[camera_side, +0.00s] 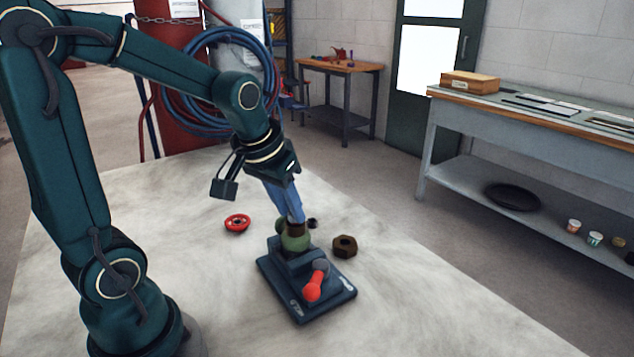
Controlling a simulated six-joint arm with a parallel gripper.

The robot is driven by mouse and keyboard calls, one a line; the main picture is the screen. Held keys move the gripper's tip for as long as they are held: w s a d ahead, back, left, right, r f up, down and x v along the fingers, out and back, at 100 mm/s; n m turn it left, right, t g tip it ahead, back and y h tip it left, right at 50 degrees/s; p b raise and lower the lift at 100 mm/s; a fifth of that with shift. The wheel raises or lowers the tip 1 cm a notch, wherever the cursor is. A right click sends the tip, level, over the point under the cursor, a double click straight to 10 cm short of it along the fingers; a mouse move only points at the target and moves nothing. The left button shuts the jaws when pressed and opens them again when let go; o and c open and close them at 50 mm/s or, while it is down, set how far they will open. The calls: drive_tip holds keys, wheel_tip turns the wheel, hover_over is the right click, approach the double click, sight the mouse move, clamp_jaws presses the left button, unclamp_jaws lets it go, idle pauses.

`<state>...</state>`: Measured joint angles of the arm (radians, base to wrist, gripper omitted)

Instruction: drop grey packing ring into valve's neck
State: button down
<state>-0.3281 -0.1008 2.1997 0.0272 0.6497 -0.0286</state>
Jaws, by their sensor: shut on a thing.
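The valve (296,243) has a rounded green body with a brownish neck (297,229) on top. It stands upright in a dark blue fixture (300,290) on the pale table. My gripper (296,217) points down with its blue fingers right over the neck. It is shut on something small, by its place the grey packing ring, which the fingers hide. I cannot tell whether the fingertips touch the neck or stay just above it.
A red handwheel (237,222) lies left of the valve. A brown hex nut (344,246) lies to its right, and a small dark part (312,223) just behind it. A red-handled piece with a grey end (315,283) sits on the fixture's front. The table's front is clear.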

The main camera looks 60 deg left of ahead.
idle(0.4)
drive_tip(key=shift+c, duration=2.2)
unclamp_jaws()
wheel_tip(320, 180, up, 7)
